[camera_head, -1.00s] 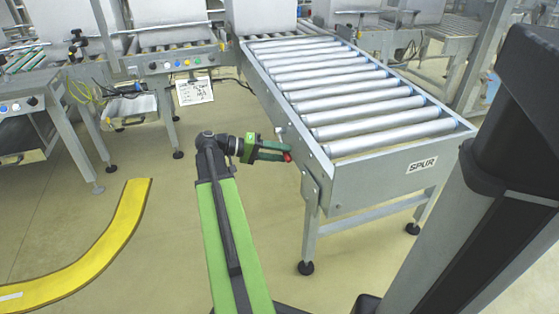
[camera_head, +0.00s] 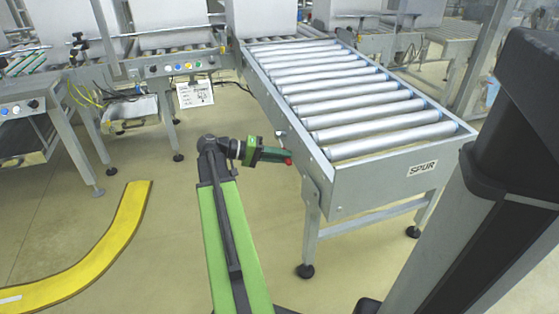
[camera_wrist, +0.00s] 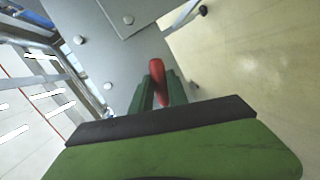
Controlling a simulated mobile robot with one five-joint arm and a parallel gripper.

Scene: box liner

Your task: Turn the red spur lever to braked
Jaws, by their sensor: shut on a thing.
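The red spur lever (camera_wrist: 157,82) shows in the wrist view as a red grip between the two green fingers of my gripper (camera_wrist: 158,92). My gripper is shut on it. In the head view my gripper (camera_head: 274,155) is at the left side of the spur conveyor (camera_head: 388,187), and only the red tip of the lever (camera_head: 288,161) shows past the fingers. The rest of the lever is hidden by the fingers. The conveyor's grey side plate lies just beyond the lever in the wrist view.
The spur conveyor stands on grey legs, one (camera_head: 311,225) just right of my gripper. A yellow floor strip (camera_head: 95,255) curves at the left. Control stations with buttons (camera_head: 180,66) stand behind.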

